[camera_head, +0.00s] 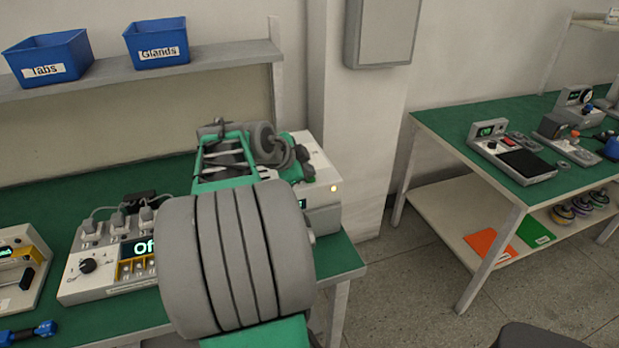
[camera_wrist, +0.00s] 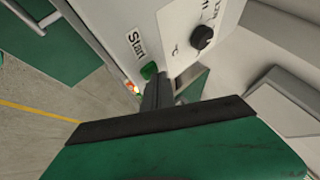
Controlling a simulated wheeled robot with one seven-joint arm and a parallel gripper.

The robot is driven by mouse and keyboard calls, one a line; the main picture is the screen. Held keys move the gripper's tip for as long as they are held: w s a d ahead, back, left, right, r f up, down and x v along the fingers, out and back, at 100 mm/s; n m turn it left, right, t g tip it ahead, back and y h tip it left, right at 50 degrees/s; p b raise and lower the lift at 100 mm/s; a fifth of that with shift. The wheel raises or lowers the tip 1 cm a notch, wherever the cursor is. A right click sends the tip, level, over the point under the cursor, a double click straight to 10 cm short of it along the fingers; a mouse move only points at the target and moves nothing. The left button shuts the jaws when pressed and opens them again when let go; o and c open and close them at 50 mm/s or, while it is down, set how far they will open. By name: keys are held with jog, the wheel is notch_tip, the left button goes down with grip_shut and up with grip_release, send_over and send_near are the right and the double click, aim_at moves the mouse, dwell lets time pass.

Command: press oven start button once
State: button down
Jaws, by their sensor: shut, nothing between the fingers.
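The oven is a white box with a face that fills the top of the wrist view (camera_wrist: 175,15). A green start button (camera_wrist: 148,70) sits beside the printed word "Start". My gripper (camera_wrist: 157,82) is shut and empty, with its dark fingertips right beside the button in the picture. I cannot tell whether they touch it. In the head view the oven (camera_head: 318,165) stands at the right end of the left bench, with a small yellow lamp lit on its front. My arm hides much of it, and the button and fingertips cannot be made out there.
A black knob (camera_wrist: 202,37) is on the oven face near the label. A white device with plugs and a display (camera_head: 110,250) stands left of my arm. Blue bins (camera_head: 48,58) sit on the shelf above. A second green-topped bench (camera_head: 450,125) is at the right, with open floor between.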

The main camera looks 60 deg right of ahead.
dwell(0.3)
jog(key=shift+r+p, duration=0.3)
jog(key=shift+r, duration=0.5)
jog(key=shift+r+p, duration=1.3)
jog(key=shift+r, duration=1.2)
